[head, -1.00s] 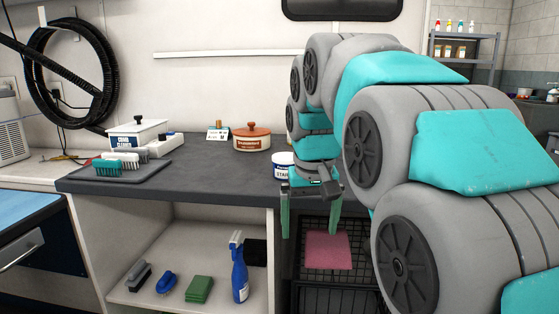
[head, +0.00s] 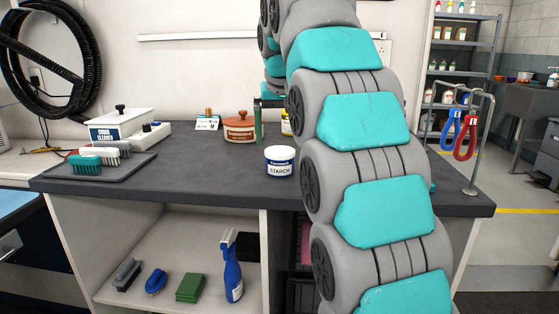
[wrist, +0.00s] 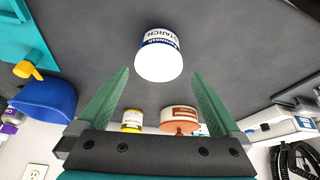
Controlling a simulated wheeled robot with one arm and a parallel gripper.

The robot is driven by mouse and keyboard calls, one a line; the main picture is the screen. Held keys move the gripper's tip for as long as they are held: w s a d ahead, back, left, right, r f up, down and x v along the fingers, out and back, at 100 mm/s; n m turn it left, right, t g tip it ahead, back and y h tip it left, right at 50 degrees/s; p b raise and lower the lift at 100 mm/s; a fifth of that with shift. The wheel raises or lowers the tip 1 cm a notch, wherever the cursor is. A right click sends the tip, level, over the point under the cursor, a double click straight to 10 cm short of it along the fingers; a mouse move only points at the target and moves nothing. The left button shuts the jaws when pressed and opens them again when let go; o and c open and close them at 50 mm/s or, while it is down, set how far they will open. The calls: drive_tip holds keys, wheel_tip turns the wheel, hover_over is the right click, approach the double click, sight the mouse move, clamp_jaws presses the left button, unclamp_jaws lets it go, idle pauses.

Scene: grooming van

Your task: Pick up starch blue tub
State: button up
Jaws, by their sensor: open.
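The starch tub (head: 280,162) is a small round tub with a white lid and a blue label band reading STARCH. In the wrist view the tub (wrist: 160,58) is at the upper middle, beyond and between my fingertips, lid facing the camera. My gripper (wrist: 160,75) is open with two green fingers, and nothing is held. In the head view one green finger (head: 258,122) shows behind the tub; the rest is mostly hidden by my arm.
A terracotta-lidded pot (head: 239,130) and a yellow-labelled container (wrist: 132,120) stand behind the tub. A white cleaner box (head: 121,124) and brushes on a tray (head: 128,168) are left. Red and blue-handled tools hang on a stand (head: 476,150) at right. Bench left of the tub is clear.

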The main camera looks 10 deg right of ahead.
sight(280, 151)
drive_tip(key=shift+p+x, duration=0.3)
drive_tip(key=shift+x, duration=3.05)
drive_tip(key=shift+s+d+f, duration=0.1)
drive_tip(key=shift+s, duration=0.05)
drive_tip(key=c, duration=1.2)
drive_tip(key=shift+o, duration=0.2)
